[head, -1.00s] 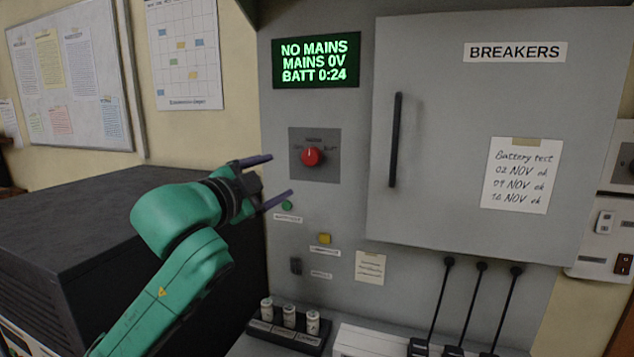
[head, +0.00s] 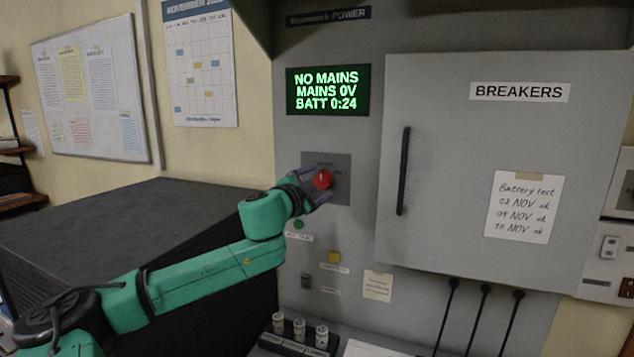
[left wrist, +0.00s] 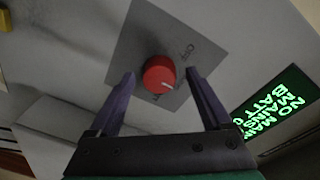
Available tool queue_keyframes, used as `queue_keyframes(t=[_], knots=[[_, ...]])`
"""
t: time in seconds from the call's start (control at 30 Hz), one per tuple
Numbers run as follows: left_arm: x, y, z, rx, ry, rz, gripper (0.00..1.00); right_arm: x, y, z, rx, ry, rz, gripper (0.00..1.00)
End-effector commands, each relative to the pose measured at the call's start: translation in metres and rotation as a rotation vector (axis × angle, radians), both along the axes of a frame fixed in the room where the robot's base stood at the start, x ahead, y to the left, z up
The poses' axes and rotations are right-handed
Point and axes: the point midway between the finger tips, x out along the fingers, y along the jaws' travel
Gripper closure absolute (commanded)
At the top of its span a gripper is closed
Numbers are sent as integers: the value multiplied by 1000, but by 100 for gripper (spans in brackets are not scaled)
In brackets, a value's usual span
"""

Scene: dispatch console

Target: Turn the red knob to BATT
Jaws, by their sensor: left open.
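The red knob (head: 322,179) sits on a dark grey square plate (head: 341,188) below the green-lit display. In the left wrist view the knob (left wrist: 159,74) shows a white pointer line on its face. My left gripper (head: 318,184) is at the knob in the head view. In the left wrist view its two purple fingers (left wrist: 160,80) are open, one on each side of the knob, with gaps between them and it. The plate's lettering is partly hidden or too small to read, so I cannot tell the BATT mark's exact place. My right gripper is not in view.
The display (head: 328,91) reads NO MAINS, MAINS 0V, BATT 0:24. A breaker door (head: 450,150) with a black handle (head: 403,171) stands to the right. A green button (head: 298,225) and a yellow button (head: 334,257) are below the knob.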

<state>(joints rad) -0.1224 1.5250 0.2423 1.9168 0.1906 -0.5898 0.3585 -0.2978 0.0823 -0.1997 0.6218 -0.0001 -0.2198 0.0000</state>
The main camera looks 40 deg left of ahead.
Motion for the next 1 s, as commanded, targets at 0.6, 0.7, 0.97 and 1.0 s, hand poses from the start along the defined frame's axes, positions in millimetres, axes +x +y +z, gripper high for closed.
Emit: queue_keyframes(t=[0.6, 0.7, 0.97, 1.0], knots=[[0, 0, 1, 25, 11, -1, 100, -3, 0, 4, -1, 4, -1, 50], [0, 0, 2, 57, 22, 0, 100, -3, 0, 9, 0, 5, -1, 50], [0, -1, 4, 215, 78, -2, 100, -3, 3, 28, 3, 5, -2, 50], [0, -1, 4, 248, 90, -2, 100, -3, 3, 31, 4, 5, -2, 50]])
